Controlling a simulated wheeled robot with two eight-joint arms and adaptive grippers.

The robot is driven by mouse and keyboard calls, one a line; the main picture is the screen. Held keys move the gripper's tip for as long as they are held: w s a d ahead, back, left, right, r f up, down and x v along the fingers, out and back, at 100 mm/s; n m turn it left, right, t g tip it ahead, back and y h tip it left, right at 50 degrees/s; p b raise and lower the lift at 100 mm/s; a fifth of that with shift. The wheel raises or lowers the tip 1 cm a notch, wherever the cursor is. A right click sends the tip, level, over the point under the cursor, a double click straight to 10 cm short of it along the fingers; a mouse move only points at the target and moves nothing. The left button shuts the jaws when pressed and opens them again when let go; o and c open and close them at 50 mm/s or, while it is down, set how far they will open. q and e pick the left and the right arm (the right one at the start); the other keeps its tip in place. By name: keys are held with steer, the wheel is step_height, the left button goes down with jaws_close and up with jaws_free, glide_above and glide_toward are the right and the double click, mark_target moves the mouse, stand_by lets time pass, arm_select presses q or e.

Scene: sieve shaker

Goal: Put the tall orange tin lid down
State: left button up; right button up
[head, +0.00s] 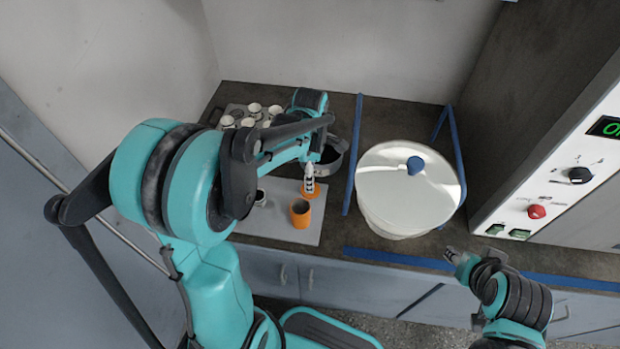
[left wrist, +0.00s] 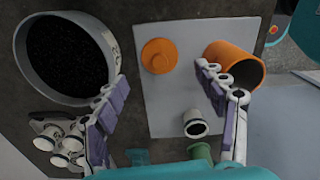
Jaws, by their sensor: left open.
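The orange tin lid (left wrist: 159,55) lies knob up on the grey mat (left wrist: 163,109), near the mat's edge. It also shows in the head view (head: 312,194), partly hidden by my left gripper (head: 309,180). That gripper is open, and in the left wrist view its fingers (left wrist: 160,77) stand apart on either side of the lid's near side, with nothing between them. The tall orange tin (left wrist: 238,57) stands open on the mat beside the lid, close to one finger; it also shows in the head view (head: 300,212). My right gripper (head: 452,254) is at the counter's front edge, too small to read.
A round pan of black grains (left wrist: 68,55) stands beside the mat. Small white cups (left wrist: 62,143) stand in a rack behind. A dark-mouthed cup (left wrist: 195,123) and a green piece (left wrist: 200,152) are near the gripper. A large white lidded bucket (head: 405,192) stands right of the mat.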

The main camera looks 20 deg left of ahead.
arm_select(q)
steer(key=s+d+r+m+t, duration=0.2)
steer(key=s+r+m, duration=0.3)
steer(key=m, duration=0.6)
steer(key=s+d+r+m+t+p, duration=0.1)
steer(key=s+d+r+m+t, duration=0.2)
steer(key=m, duration=0.8)
steer(key=shift+s+d+r+t, duration=0.2)
steer(key=shift+s+r+t, duration=1.05)
steer(key=shift+s, duration=0.95)
arm_select(e)
steer(key=shift+r, duration=1.1)
arm_select(q)
steer(key=shift+r, duration=0.1)
